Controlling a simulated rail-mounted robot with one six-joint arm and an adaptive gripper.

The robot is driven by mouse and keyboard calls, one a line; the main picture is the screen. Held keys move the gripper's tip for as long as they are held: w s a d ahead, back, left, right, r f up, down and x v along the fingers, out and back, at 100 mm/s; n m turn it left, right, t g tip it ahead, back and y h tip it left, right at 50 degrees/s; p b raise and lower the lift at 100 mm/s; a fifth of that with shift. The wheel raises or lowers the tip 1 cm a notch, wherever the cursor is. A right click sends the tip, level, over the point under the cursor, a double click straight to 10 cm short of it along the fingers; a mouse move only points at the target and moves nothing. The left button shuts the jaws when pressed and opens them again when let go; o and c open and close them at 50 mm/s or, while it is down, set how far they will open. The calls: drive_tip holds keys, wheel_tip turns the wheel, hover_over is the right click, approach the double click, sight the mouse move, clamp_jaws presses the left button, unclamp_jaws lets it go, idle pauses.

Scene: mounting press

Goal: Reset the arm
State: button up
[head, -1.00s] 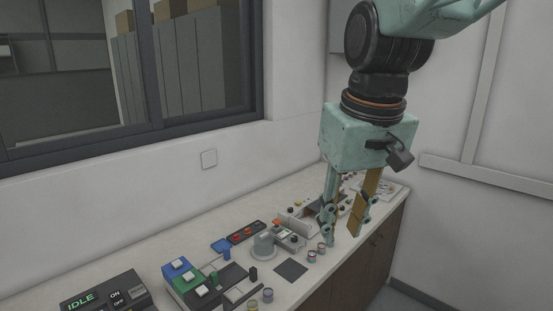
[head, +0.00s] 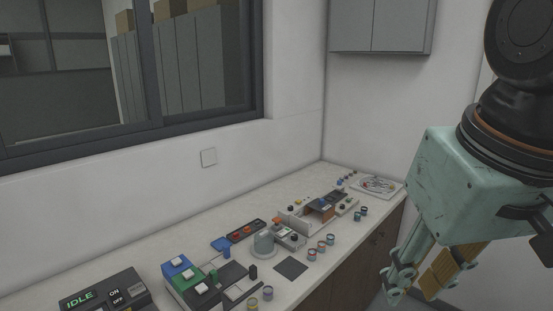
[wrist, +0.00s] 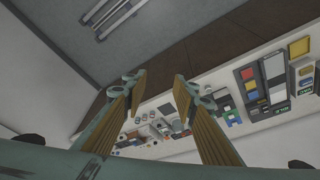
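My gripper (head: 418,287) hangs at the right of the head view, in front of the counter's right end and clear of it. In the wrist view my gripper (wrist: 158,85) shows its two fingers spread apart with nothing between them. The counter (head: 211,256) with the press equipment runs along the wall below the window. The counter (wrist: 290,38) also shows behind and beyond the fingers in the wrist view.
A black box reading IDLE (head: 103,294) stands at the front left. Blue, green and dark blocks, a grey round fixture (head: 264,243), a dark square pad (head: 291,268) and several small cups line the counter. A wall cabinet (head: 381,24) hangs at the back right.

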drive_tip(key=s+d+f+m, duration=0.1)
drive_tip(key=s+f, duration=0.1)
drive_tip(key=s, duration=0.4)
drive_tip(key=shift+s+d, duration=0.3)
drive_tip(key=shift+w, duration=0.1)
